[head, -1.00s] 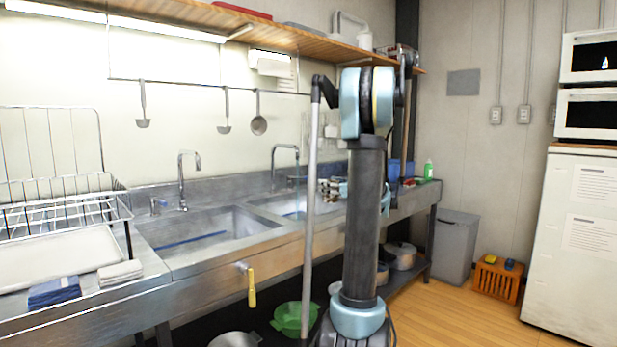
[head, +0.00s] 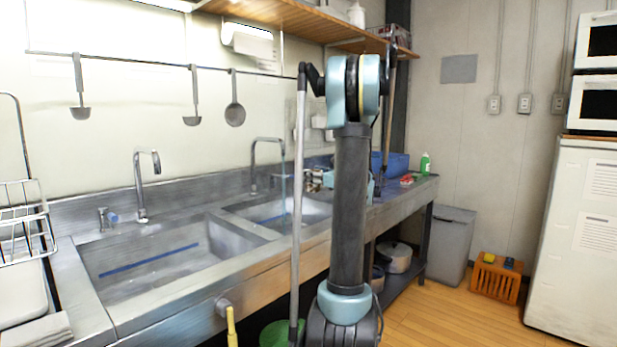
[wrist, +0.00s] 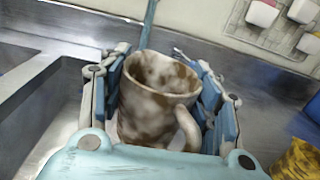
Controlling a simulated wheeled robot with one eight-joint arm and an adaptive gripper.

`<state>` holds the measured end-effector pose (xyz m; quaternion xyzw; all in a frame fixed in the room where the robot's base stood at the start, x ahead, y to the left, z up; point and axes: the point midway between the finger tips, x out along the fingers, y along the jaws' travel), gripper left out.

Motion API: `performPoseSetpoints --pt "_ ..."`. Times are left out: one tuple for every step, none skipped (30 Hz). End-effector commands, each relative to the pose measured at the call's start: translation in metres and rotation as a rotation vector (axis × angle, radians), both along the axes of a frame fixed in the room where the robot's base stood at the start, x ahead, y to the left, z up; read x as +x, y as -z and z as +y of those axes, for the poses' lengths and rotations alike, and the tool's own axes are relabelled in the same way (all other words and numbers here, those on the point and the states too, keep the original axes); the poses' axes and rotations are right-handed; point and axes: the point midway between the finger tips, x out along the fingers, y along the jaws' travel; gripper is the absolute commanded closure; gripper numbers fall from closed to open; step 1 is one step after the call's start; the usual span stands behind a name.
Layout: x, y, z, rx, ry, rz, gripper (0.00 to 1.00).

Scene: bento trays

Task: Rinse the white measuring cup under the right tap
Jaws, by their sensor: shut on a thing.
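The measuring cup (wrist: 150,105) is white with brown stains all over its outside and inside. It stands upright or slightly tilted between the blue pads of my gripper (wrist: 165,95), which is shut on it, its handle toward the lower right. In the head view my gripper (head: 318,180) is mostly hidden behind my arm, beside the right basin (head: 312,213). The right tap (head: 268,141) arches over that basin, and a thin bluish water stream (head: 284,188) falls from it. In the wrist view the stream (wrist: 149,24) appears behind the cup's rim; I cannot tell whether it enters the cup.
The left tap (head: 149,155) stands over the left basin (head: 110,282). A blue tub (head: 396,162) and a green bottle (head: 425,164) stand on the counter at the right. A yellow item (wrist: 298,160) is near the cup's right. Open floor (head: 440,310) lies to the right.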

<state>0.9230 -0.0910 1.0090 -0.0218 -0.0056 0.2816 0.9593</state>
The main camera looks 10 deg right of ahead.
Motion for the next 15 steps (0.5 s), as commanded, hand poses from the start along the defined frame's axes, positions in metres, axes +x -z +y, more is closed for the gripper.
performPoseSetpoints --pt "0.001 0.000 0.004 0.000 -0.004 0.000 0.65" --pt "0.002 0.001 0.006 0.000 -0.006 0.000 0.65" --pt "0.004 0.001 0.009 0.000 -0.008 0.000 0.65" --pt "0.006 0.001 0.011 0.000 -0.009 0.000 0.65" --pt "0.007 0.002 0.014 0.000 -0.010 0.000 0.65" --pt "0.009 0.002 0.016 0.000 -0.011 0.000 0.65" --pt "0.011 0.003 0.018 0.000 -0.012 0.000 0.65" --pt "0.013 0.003 0.020 0.000 -0.013 0.000 0.65" --pt "0.016 0.004 0.023 0.000 -0.014 0.000 0.65" --pt "0.018 0.004 0.025 0.000 -0.015 0.000 0.65" --pt "0.020 0.005 0.027 0.000 -0.015 0.000 0.65" --pt "0.022 0.005 0.029 0.000 -0.014 0.000 0.65" --pt "0.024 0.006 0.031 0.000 -0.014 0.000 0.65" --pt "0.026 0.006 0.032 0.000 -0.014 0.000 0.65" --pt "0.028 0.007 0.034 0.000 -0.015 0.000 0.65"
